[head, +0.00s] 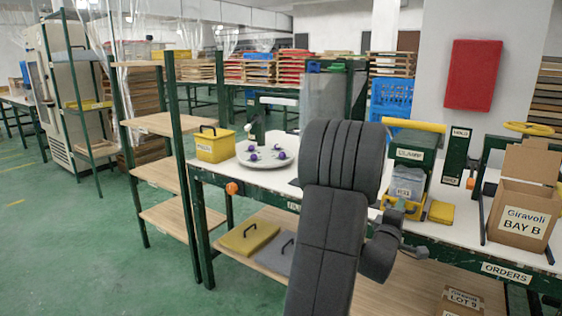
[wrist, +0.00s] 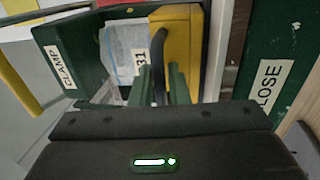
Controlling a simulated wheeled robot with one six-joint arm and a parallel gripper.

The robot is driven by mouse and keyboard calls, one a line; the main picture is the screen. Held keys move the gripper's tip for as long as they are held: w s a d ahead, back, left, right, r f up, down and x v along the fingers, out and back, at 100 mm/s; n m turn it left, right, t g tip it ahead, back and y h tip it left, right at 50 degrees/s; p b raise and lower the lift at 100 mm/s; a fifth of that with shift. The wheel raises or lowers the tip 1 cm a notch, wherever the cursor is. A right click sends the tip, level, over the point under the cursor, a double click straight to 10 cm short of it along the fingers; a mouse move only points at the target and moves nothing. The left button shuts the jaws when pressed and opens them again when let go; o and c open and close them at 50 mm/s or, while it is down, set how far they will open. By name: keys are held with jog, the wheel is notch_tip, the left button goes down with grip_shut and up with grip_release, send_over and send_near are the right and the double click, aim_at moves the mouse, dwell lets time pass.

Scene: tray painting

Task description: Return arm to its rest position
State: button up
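My arm rises through the middle of the head view and hides the gripper there. In the wrist view my gripper (wrist: 160,84) shows two dark green fingers with a gap between them. A black curved strip, like a handle, shows in line with that gap; no clear grip on it is visible. The fingers point at the green clamp station (wrist: 80,45) with its yellow part (wrist: 184,40) and a clear bag (wrist: 122,48). In the head view the station (head: 412,152) stands on the bench, right of my arm, with a yellow bar on top.
The white bench (head: 475,238) holds a round tray (head: 262,163) with purple-marked items, a yellow box (head: 215,147), a yellow block (head: 441,212), a green panel (head: 457,150) and a BAY B carton (head: 520,218). Open green floor (head: 75,250) lies left.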

jog(key=shift+w, duration=0.15)
jog(key=shift+a, duration=0.1)
jog(key=v, duration=1.4)
jog(key=x, duration=1.4)
jog(key=shift+d, duration=0.2)
jog(key=shift+w+a+r+p, duration=0.1)
jog(key=shift+w+a+p, duration=0.2)
jog(key=shift+a, duration=0.2)
jog(key=shift+w+a+p, duration=0.3)
jog(key=shift+a, duration=0.2)
jog(key=shift+w+a, duration=0.15)
jog(key=shift+a, duration=0.1)
